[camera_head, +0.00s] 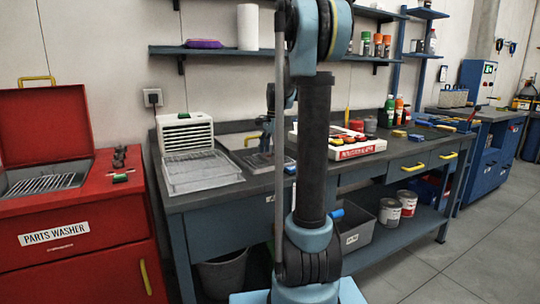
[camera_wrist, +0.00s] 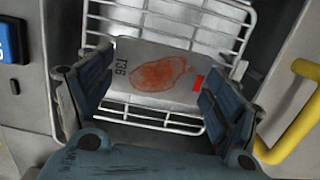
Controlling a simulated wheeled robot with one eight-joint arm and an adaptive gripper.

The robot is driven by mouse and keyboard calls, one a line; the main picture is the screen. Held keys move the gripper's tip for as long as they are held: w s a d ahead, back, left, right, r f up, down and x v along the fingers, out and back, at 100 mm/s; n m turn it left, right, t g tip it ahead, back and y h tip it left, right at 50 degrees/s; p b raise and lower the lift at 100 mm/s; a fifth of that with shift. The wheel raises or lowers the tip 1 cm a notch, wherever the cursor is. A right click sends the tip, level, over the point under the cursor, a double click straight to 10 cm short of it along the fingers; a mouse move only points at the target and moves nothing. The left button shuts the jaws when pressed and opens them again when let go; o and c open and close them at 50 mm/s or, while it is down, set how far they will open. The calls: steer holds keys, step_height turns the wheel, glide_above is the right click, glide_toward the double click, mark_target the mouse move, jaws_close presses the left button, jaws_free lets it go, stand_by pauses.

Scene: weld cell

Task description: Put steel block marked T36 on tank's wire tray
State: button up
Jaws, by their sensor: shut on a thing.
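The steel block (camera_wrist: 130,50) is a grey plate marked T36, with a rust-brown stain and a small red mark. My gripper (camera_wrist: 155,85) is shut on it, one finger at each side. The block lies over a white wire tray (camera_wrist: 110,12) in the wrist view, with wires showing beyond and below it. I cannot tell whether the block touches the wires. In the head view my gripper (camera_head: 265,126) is beside my arm, above a low grey tank (camera_head: 262,160) on the bench. The block cannot be made out there.
A yellow handle (camera_wrist: 298,122) stands close to the right finger, and a blue panel (camera_wrist: 12,40) is at left. On the bench, a white unit with a rack (camera_head: 200,172) is left of the tank and a white box (camera_head: 362,151) is right. A red parts washer (camera_head: 75,225) stands at far left.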

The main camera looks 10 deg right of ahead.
steer(key=o, duration=1.6)
steer(key=shift+f, duration=0.1)
steer(key=shift+o, duration=0.2)
step_height(320, 180, up, 12)
steer(key=d, duration=0.1)
steer(key=shift+w+d, duration=0.2)
steer(key=shift+w, duration=0.05)
